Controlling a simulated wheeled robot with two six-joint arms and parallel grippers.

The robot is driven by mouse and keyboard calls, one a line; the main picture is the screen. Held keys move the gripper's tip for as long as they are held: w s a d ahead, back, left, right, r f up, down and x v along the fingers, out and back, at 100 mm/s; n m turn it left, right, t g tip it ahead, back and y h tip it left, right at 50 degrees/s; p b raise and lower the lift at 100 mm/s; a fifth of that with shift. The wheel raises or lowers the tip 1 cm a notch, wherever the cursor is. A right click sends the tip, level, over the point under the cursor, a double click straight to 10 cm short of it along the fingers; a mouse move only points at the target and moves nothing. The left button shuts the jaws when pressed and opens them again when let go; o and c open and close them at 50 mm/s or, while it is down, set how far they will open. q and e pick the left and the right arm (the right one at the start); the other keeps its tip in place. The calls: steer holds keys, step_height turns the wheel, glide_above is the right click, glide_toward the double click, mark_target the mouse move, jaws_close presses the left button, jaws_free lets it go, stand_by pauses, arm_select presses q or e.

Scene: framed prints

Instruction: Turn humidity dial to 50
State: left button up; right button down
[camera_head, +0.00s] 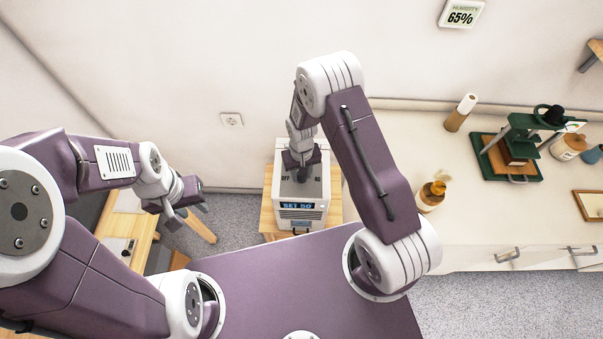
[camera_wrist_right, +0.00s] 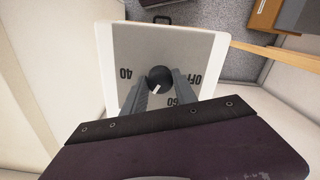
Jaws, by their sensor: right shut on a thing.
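The white appliance with a grey top (camera_head: 284,192) stands on a small wooden stand, and its front display (camera_head: 297,206) reads "SET 50". In the right wrist view, the dark round dial (camera_wrist_right: 160,77) sits on the grey top, with 40, 60 and OFF printed around it. Its white mark points toward the lower left, between 40 and 60; the label there is hidden by a finger. My right gripper (camera_wrist_right: 161,84) is shut on the dial, one finger on each side; it also shows in the head view (camera_head: 301,172).
The counter at right holds a green press (camera_head: 520,145), an amber bottle (camera_head: 431,195) and a paper roll (camera_head: 460,113).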

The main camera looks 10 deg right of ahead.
steer(key=shift+w+r+m, duration=0.15)
steer(key=shift+w+m, duration=0.1)
steer(key=shift+m, duration=0.05)
stand_by(0.4)
steer(key=c, duration=1)
jaws_free()
steer(key=shift+c, duration=0.2)
steer(key=shift+o, duration=0.4)
steer(key=shift+s, duration=0.1)
step_height(320, 180, up, 9)
steer(key=b, duration=0.1)
